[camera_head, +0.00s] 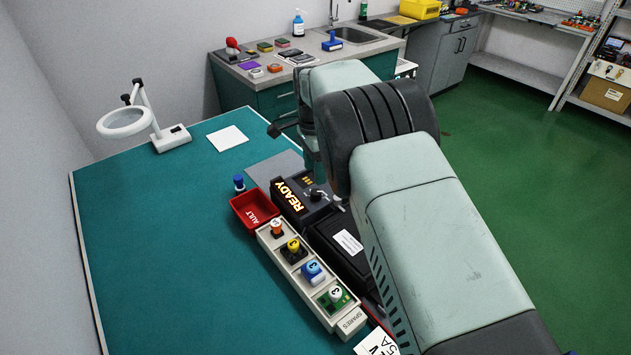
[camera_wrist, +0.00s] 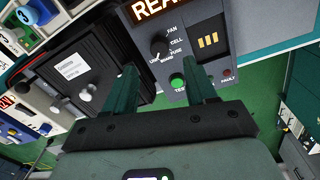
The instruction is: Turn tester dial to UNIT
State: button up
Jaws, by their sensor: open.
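The tester (camera_head: 297,199) is a dark box with a lit READY display on the table's right side. In the wrist view, its grey front panel (camera_wrist: 211,60) carries a black dial (camera_wrist: 160,47) with labels FAN, CELL, FUSE, BOARD and UNIT around it. I cannot tell for sure which label the dial points at. The dial also shows in the head view (camera_head: 316,194). A green test button (camera_wrist: 177,81) sits below the dial. My gripper (camera_wrist: 160,83) is open and empty, its two fingers apart near the panel's lower edge. In the head view my arm hides the fingers.
A black case (camera_head: 343,243) adjoins the tester. A red fault bin (camera_head: 252,212) and a spares rack (camera_head: 288,262) with several coloured modules stand beside them. The table's left part (camera_head: 150,240) is clear.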

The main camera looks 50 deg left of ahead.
notch_tip(320, 180, up, 4)
jog(key=shift+f, duration=0.1)
dwell(0.6)
